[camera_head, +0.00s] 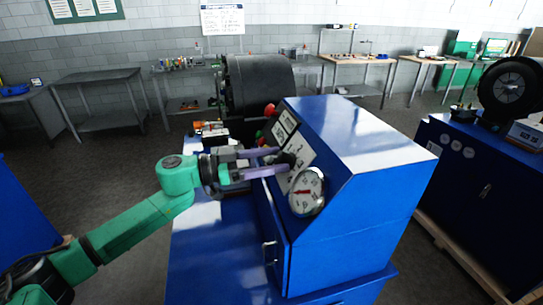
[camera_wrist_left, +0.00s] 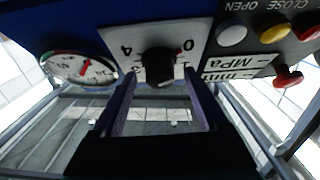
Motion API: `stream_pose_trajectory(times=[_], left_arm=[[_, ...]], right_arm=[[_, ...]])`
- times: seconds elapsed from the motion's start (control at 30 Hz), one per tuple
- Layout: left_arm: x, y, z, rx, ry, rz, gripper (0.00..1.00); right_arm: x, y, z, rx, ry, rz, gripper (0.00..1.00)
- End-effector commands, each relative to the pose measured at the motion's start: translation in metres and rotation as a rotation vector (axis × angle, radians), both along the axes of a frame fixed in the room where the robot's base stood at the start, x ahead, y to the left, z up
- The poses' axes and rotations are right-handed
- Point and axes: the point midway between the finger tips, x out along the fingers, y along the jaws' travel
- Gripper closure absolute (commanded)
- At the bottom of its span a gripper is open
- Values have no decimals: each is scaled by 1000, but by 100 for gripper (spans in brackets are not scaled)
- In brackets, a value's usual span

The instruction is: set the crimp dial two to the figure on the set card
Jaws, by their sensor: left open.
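A black dial knob (camera_wrist_left: 160,62) sits on a white plate with figures, 0 and 4 among them, on the blue crimper's panel. My left gripper (camera_wrist_left: 160,75) is open in front of this plate, its two purple fingers on either side of the knob; I cannot tell whether they touch it. In the head view my left gripper (camera_head: 281,160) reaches the sloped panel from the left and partly hides the knob. The knob's exact setting is too small to read. I cannot make out a set card with certainty. My right gripper is not in view.
A round pressure gauge (camera_head: 306,191) sits close to the fingers on the blue crimper (camera_head: 345,225). White, yellow and red buttons (camera_wrist_left: 272,33) and a red knob (camera_wrist_left: 288,77) are on the other side. Another blue machine (camera_head: 480,190) stands at the right; benches line the wall.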

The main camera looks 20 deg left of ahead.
Motion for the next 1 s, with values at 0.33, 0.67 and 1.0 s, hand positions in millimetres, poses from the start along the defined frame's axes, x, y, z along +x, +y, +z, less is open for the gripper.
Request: stream_pose_trajectory(times=[0.33, 0.67, 1.0], left_arm=[[0, 0, 0, 0, 0, 0, 100], [1, 1, 0, 22, -35, -27, 100], [4, 2, 2, 121, -195, -153, 100]], right_arm=[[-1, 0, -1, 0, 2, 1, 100], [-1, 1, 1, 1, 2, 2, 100], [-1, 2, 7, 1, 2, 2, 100]])
